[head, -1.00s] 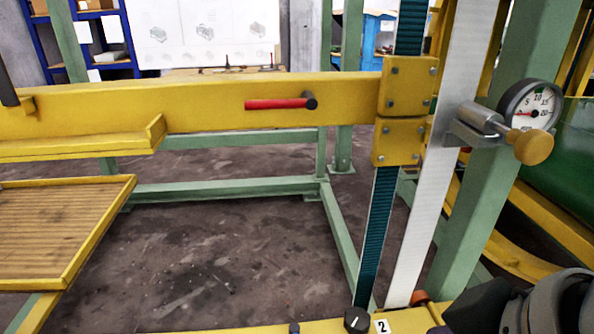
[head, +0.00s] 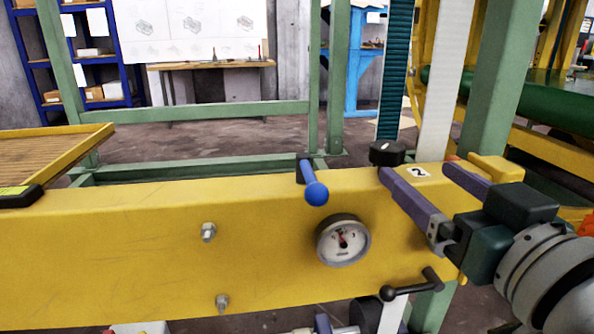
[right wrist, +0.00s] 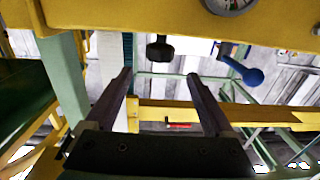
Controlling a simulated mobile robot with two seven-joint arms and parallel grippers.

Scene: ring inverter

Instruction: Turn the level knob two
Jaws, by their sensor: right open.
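The level knob two is a black knob (head: 387,152) on top of the yellow beam (head: 120,240), beside a white label with a "2" (head: 419,171). My right gripper (head: 415,169) comes in from the right with its two purple-grey fingers open and empty. Its nearer fingertip appears close to the knob in the head view; I cannot tell whether it touches. In the right wrist view the knob (right wrist: 160,47) shows between the lines of the fingers, just past the open fingertips (right wrist: 160,75). The knob is not between the jaws. My left gripper is not in view.
A blue-ended lever (head: 314,190) and a round gauge (head: 343,240) are on the beam, left of the gripper. A black crank handle (head: 412,286) is below the gripper. A white post (head: 440,90) and a green post (head: 495,95) rise behind the knob.

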